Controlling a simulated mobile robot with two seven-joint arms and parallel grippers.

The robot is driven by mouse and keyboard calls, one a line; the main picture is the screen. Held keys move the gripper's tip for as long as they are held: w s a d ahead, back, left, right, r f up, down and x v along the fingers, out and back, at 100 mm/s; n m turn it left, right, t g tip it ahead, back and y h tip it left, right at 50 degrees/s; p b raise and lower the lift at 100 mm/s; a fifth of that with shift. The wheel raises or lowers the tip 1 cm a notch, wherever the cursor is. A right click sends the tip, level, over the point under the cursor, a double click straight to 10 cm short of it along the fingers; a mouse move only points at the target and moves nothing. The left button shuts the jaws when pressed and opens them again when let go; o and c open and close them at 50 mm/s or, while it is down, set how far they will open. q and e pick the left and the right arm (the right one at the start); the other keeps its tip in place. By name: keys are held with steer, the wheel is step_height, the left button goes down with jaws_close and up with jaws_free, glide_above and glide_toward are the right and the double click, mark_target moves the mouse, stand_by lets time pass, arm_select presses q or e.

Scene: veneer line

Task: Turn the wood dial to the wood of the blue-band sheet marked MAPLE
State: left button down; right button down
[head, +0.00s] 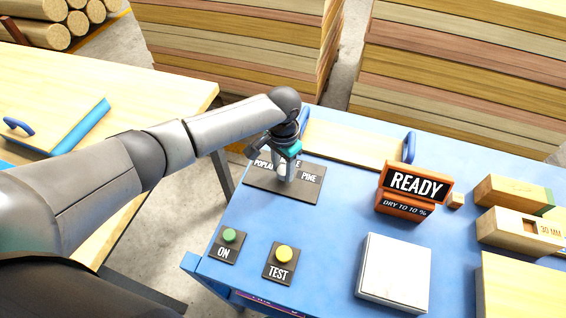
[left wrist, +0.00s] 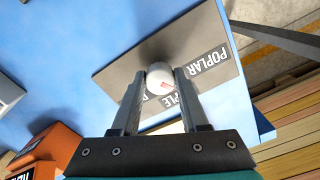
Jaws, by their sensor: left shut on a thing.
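The wood dial's dark plate (head: 306,188) lies on the blue console. It reads POPLAR at its left and PINE at its right; a label between them is partly hidden by my gripper. My left gripper (head: 284,170) points down over the plate and is shut on the white knob (left wrist: 157,79). In the left wrist view the knob sits between both fingers. Its red mark (left wrist: 168,86) faces a part-hidden label ending in PLE (left wrist: 177,101); the POPLAR label (left wrist: 208,60) is to one side. No sheet marked MAPLE is readable. My right gripper is out of view.
A READY display (head: 416,184) reads DRY TO 10 %. A green ON button (head: 229,236), a yellow TEST button (head: 284,253) and a pale square pad (head: 395,272) are nearer. A blue-handled board (head: 350,143) lies behind the dial. Lumber stacks stand behind.

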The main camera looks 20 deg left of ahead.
mark_target(283, 170)
arm_select(q)
steer(key=shift+r+m+p, duration=0.1)
steer(key=shift+m+p, duration=0.55)
steer(key=shift+m, duration=0.55)
steer(key=shift+w+m+p, duration=0.1)
steer(key=shift+m+p, duration=0.45)
steer(key=shift+m, duration=1.05)
steer(key=shift+c, duration=2.1)
jaws_free()
step_height(283, 170, up, 15)
steer(key=p, duration=0.2)
